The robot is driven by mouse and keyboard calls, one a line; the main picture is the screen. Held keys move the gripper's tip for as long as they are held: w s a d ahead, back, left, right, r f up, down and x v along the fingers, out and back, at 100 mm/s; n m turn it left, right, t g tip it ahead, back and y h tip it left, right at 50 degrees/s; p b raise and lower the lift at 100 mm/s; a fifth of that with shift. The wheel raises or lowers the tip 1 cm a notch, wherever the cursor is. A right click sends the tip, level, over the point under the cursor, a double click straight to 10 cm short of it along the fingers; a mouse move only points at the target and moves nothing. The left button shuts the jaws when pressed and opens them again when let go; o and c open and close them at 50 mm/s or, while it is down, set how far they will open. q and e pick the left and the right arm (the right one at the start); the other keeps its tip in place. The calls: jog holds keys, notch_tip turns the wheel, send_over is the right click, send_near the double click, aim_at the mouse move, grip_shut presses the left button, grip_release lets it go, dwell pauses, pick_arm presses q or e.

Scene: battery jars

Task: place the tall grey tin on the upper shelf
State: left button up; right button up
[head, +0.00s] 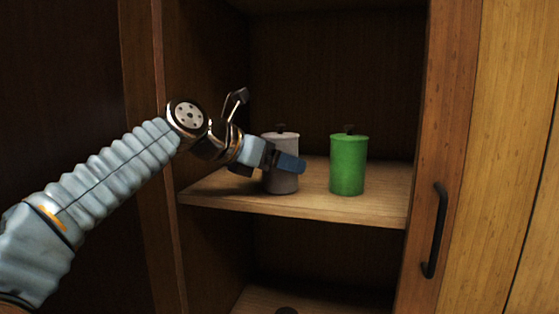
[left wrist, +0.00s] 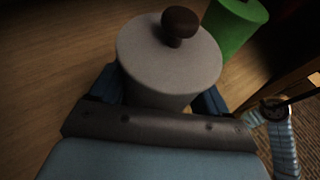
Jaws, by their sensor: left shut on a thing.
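The grey tin (head: 281,180), a cylinder with a dark knob on its lid, is upright at the shelf (head: 300,205) inside the cabinet. In the head view its base appears to be at the shelf surface; I cannot tell whether it bears its full weight there. My left gripper (head: 285,161) is shut on the tin's side, its fingers partly covering it. The left wrist view shows the tin's round lid and knob (left wrist: 165,50) between the blue fingers. My right gripper is not in view.
A green tin (head: 348,165) stands on the same shelf, right of the grey one, with a gap between them. A lower shelf (head: 255,300) holds a dark knob-topped thing, mostly cut off. The cabinet side walls and a door handle (head: 434,230) flank the opening.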

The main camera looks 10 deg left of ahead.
pick_arm(q)
jog(key=shift+f, duration=0.15)
jog(key=o, duration=1.1)
jog(key=shift+c, duration=0.2)
jog(key=shift+r, duration=0.2)
jog(key=v, duration=0.7)
jog(key=shift+s+a+r, duration=0.1)
jog(key=shift+s+a, duration=0.05)
jog(key=shift+s, duration=0.05)
